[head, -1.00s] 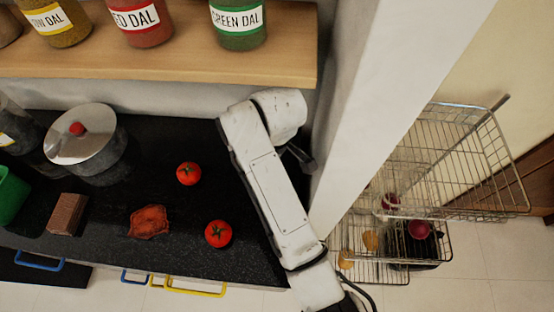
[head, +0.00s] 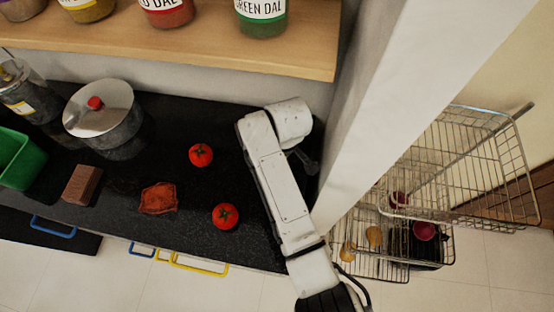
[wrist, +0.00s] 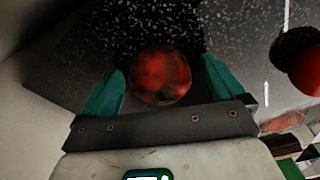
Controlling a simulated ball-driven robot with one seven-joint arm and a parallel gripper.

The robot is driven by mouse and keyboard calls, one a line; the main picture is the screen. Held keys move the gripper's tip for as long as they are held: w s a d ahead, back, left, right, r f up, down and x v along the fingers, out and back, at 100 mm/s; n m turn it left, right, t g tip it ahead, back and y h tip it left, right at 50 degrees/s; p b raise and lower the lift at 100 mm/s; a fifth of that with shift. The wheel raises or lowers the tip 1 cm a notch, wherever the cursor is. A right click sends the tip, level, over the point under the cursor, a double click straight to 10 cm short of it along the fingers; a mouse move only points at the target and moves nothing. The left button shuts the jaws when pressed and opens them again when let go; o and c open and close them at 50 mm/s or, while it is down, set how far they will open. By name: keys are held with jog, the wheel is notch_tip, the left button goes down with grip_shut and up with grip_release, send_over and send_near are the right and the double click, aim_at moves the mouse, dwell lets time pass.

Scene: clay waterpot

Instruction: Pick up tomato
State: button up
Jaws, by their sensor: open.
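Two red tomatoes with green tops lie on the black counter (head: 110,217) in the head view: a farther tomato (head: 201,155) and a nearer tomato (head: 225,216). Both are left of my arm and clear of it. My gripper is hidden in the head view. In the wrist view my gripper (wrist: 163,82) is open, with teal fingers apart. A dim red round tomato (wrist: 163,75) shows between the fingers; I cannot tell whether they touch it, or which tomato it is. Another red round thing (wrist: 308,72) is cut off at the right edge.
A reddish-brown flat piece (head: 158,198), brown block (head: 82,185), lidded pot (head: 103,110) and green container (head: 17,160) are on the counter. A wooden shelf (head: 200,48) with jars overhangs it. A white pillar (head: 385,110) and wire rack (head: 465,165) stand right.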

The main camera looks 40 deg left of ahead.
jog(key=shift+c, duration=0.4)
jog(key=c, duration=1)
jog(key=shift+c, duration=0.5)
jog(key=shift+r, duration=0.15)
